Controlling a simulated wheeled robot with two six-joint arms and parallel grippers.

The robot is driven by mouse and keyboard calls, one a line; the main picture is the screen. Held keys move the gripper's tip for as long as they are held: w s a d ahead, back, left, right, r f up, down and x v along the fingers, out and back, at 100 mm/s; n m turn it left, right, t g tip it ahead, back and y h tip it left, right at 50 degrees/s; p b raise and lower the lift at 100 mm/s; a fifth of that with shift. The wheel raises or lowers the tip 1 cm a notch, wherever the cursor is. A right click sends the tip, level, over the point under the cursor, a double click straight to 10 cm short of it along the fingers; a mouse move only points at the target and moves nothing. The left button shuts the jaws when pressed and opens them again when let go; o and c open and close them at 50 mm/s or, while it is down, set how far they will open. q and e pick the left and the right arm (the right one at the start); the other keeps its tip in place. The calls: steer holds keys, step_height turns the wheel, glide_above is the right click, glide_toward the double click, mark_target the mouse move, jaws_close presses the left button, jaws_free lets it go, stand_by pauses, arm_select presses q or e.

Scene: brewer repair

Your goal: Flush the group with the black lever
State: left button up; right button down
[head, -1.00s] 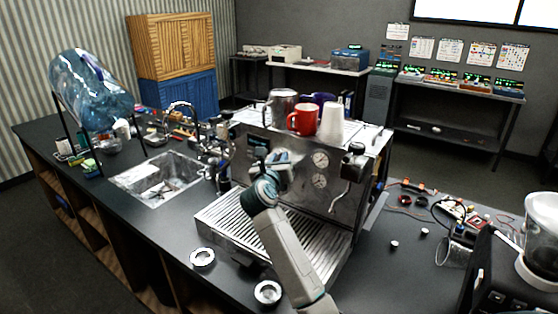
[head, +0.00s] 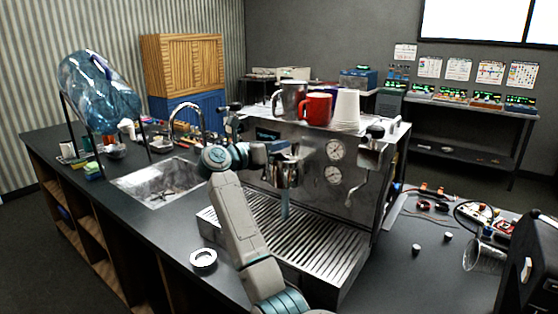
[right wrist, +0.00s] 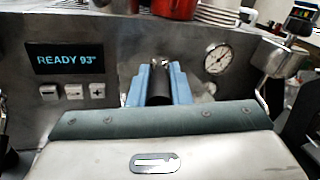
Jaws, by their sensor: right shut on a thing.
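The steel espresso machine (head: 310,150) stands on the dark counter, its group (head: 285,172) at the front above the ribbed drip tray (head: 290,245). My right gripper (head: 280,148) is up at the machine's front by the group. In the right wrist view its blue fingers (right wrist: 159,84) are shut around a dark upright cylinder, the black lever (right wrist: 159,92). In the head view the lever is largely hidden by the gripper. A thin bluish vertical streak (head: 284,206), looking like water, shows below the group. The display (right wrist: 66,59) reads READY 93°. My left gripper is not in view.
A steel pitcher (head: 290,99), red mug (head: 315,108) and white cups (head: 346,108) stand on top of the machine. A steam wand (head: 357,182) hangs at its right. The sink (head: 160,183) is left.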

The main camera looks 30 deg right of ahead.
steer(key=shift+w+r+m+g+b, duration=0.1)
steer(key=shift+w+m+g+b, duration=0.2)
steer(key=shift+m+g+b, duration=0.4)
steer(key=c, duration=1.4)
jaws_free()
steer(key=shift+o, duration=0.3)
steer(key=shift+a, duration=0.15)
